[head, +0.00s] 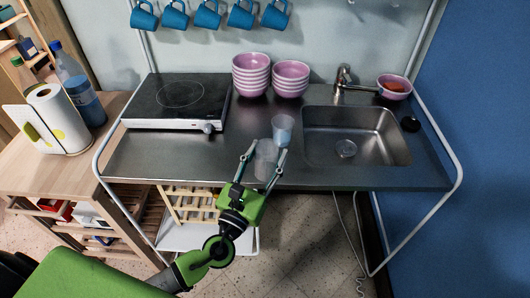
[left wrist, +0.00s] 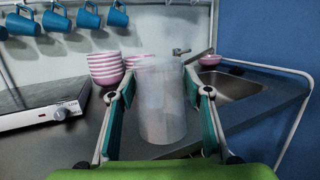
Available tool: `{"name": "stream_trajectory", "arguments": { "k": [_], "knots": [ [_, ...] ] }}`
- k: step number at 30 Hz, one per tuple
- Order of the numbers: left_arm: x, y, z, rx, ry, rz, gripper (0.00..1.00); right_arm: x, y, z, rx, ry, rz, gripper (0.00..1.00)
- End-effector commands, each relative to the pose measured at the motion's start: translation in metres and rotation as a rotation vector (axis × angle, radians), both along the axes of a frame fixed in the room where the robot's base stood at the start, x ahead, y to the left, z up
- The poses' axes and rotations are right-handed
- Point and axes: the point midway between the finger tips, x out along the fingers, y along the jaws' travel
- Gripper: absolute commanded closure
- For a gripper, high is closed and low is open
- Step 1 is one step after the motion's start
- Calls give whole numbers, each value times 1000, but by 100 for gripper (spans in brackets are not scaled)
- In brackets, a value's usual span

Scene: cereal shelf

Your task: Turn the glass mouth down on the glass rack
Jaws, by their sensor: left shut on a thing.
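My left gripper (head: 266,153) is at the front edge of the metal counter, its two fingers on either side of a clear glass (head: 266,167). In the left wrist view, the gripper (left wrist: 160,95) is shut on this glass (left wrist: 163,115), which looks about upright. A second clear, bluish glass (head: 283,127) stands upright on the counter just behind it. In the left wrist view the two glasses overlap, so the rear one is hard to make out. A wooden slatted rack (head: 190,205) sits low under the counter, partly hidden by the counter's edge. My right gripper is not in view.
A hot plate (head: 178,100) is on the left of the counter (head: 150,155). Pink bowl stacks (head: 251,75) stand at the back. A sink (head: 355,135) is at the right. Blue mugs (head: 207,14) hang above. A wooden cart (head: 60,178) with bottles stands left.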

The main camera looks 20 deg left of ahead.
Motion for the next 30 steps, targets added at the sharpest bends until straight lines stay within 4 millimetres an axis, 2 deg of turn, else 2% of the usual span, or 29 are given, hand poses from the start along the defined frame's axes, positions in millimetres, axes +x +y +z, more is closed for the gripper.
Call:
{"name": "stream_trajectory", "arguments": {
  "k": [11,30],
  "knots": [
    [3,1,-4,-3,0,1,79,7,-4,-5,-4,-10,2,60],
    [50,15,-36,-4,0,2,79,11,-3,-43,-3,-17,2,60]
  ]
}}
